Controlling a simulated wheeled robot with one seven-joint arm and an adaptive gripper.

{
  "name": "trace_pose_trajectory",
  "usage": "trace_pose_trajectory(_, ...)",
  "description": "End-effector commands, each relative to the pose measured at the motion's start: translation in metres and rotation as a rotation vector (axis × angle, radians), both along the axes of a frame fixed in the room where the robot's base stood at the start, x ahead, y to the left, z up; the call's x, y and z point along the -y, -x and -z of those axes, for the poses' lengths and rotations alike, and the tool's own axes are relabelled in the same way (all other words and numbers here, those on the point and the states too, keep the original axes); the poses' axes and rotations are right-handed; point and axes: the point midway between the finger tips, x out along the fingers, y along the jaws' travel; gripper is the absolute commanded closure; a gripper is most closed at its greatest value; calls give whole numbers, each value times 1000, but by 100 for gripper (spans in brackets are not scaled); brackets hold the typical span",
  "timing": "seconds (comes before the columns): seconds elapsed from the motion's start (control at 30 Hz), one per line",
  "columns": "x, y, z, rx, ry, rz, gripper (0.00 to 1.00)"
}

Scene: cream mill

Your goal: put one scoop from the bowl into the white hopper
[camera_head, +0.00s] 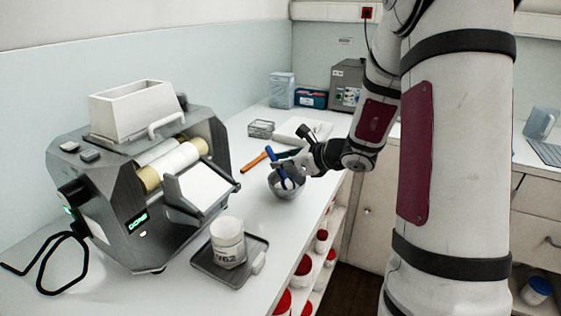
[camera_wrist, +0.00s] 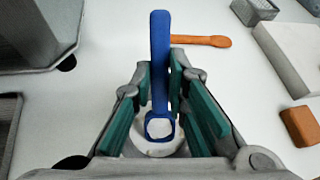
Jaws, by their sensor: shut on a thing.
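My gripper (camera_head: 290,168) is over the steel bowl (camera_head: 287,190) on the bench and is shut on a blue scoop (camera_head: 272,160). In the wrist view the blue scoop (camera_wrist: 159,60) stands between the green finger pads of my gripper (camera_wrist: 160,88), with its ring-shaped end over the pale bowl contents (camera_wrist: 150,148). Whether the scoop holds anything is not clear. The white hopper (camera_head: 133,110) sits on top of the grey mill at the left, well apart from my gripper.
The grey mill (camera_head: 110,190) with white rollers fills the left bench. A white jar labelled V62 (camera_head: 228,243) stands on a dark tray (camera_head: 258,244) in front. An orange utensil (camera_head: 254,161) lies beside the bowl. A wire basket (camera_head: 261,129) and boxes stand behind.

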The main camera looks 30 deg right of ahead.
Motion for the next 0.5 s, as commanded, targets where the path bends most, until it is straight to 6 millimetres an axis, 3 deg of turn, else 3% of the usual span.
trace_pose_trajectory(0.5,0,1,-3,-2,0,1,100)
